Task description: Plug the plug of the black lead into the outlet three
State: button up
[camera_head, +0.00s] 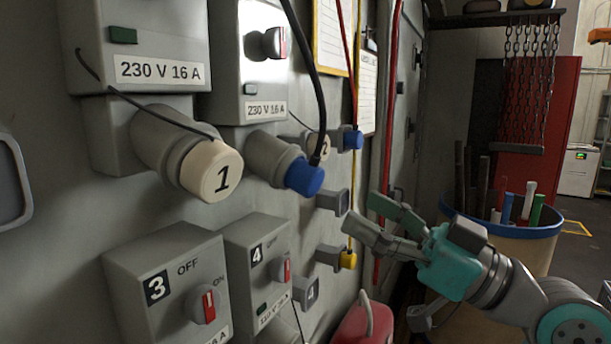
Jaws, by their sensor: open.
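The black lead (304,65) hangs from above and ends at a blue plug (304,178), which sits at the grey outlet (268,155) below the second upper box. A box marked 3 (170,285) with a red-marked switch is at lower left; any outlet under it is out of frame. I cannot tell for sure which outlet is three. My gripper (362,212) is open and empty, right of the blue plug and apart from it. Its fingers point left towards the panel, near a small grey outlet (333,201).
A cream cap marked 1 (213,171) covers the left outlet. A smaller blue plug (351,139) on a red lead and a yellow plug (348,259) are further along. A box marked 4 (262,270) is below. A blue-rimmed bin (515,232) stands behind my arm.

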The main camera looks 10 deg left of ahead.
aim_at(317, 184)
jog(key=shift+x, duration=4.35)
grip_shut()
jog(key=shift+v, duration=3)
